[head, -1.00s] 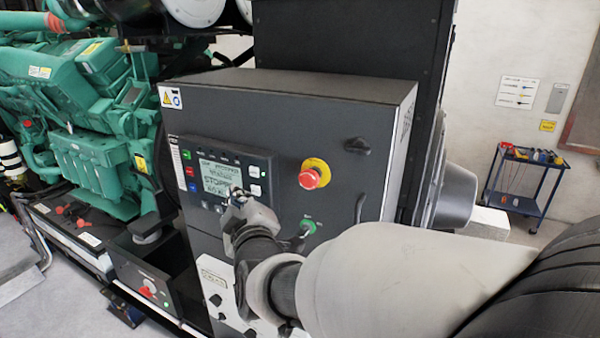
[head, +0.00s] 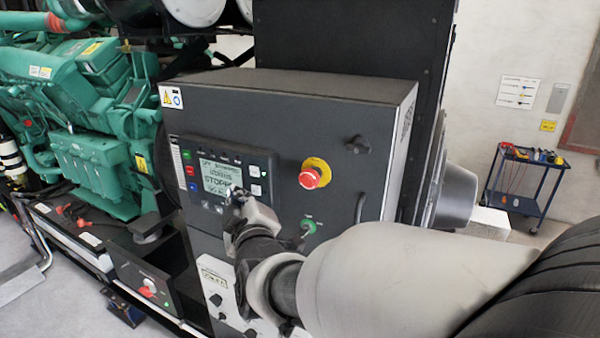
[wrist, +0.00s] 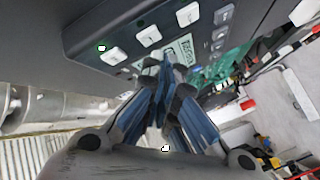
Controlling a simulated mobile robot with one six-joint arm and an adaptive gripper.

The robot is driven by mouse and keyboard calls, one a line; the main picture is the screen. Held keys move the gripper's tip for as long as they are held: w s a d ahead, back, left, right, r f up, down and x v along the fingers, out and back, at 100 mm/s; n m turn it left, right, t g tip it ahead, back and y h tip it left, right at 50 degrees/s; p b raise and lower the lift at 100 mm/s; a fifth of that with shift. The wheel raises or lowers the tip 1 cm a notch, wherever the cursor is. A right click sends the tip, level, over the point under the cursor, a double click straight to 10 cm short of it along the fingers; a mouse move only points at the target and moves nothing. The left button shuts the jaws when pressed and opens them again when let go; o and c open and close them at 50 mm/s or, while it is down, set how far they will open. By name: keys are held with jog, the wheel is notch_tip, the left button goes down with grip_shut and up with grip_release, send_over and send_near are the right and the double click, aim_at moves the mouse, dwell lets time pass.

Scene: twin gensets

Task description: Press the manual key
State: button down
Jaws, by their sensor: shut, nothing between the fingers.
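The control panel (head: 222,152) is a black module on the dark cabinet, with a lit display (head: 215,178) reading something like "STOPPED". Green, red and blue keys run down its left side, and white keys (head: 255,172) show at its right. In the wrist view several white keys (wrist: 149,36) run along the near edge. Their labels are too small to read, so I cannot tell which is the manual key. My gripper (head: 236,193) is shut and empty, in front of the panel's lower right part. In the wrist view its fingertips (wrist: 160,64) overlap the display's edge; contact cannot be told.
A red emergency stop (head: 315,173) on a yellow ring sits right of the panel. A green-lit switch (head: 308,226) and a black handle (head: 360,208) are close to my arm. A green engine (head: 90,130) stands left; a tool trolley (head: 527,180) stands far right.

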jog(key=shift+w+d, duration=0.15)
jog(key=shift+w, duration=0.25)
jog(key=shift+w+d+b, duration=0.2)
jog(key=shift+w+b, duration=0.2)
jog(key=shift+b, duration=0.2)
dwell(0.4)
jog(key=shift+s, duration=0.1)
jog(key=shift+s+a, duration=0.35)
jog(key=shift+s, duration=0.4)
jog(key=s+a+p, duration=0.1)
jog(key=s+a, duration=0.1)
jog(key=s, duration=0.3)
jog(key=shift+s+a, duration=0.15)
jog(key=shift+s, duration=0.15)
dwell(0.5)
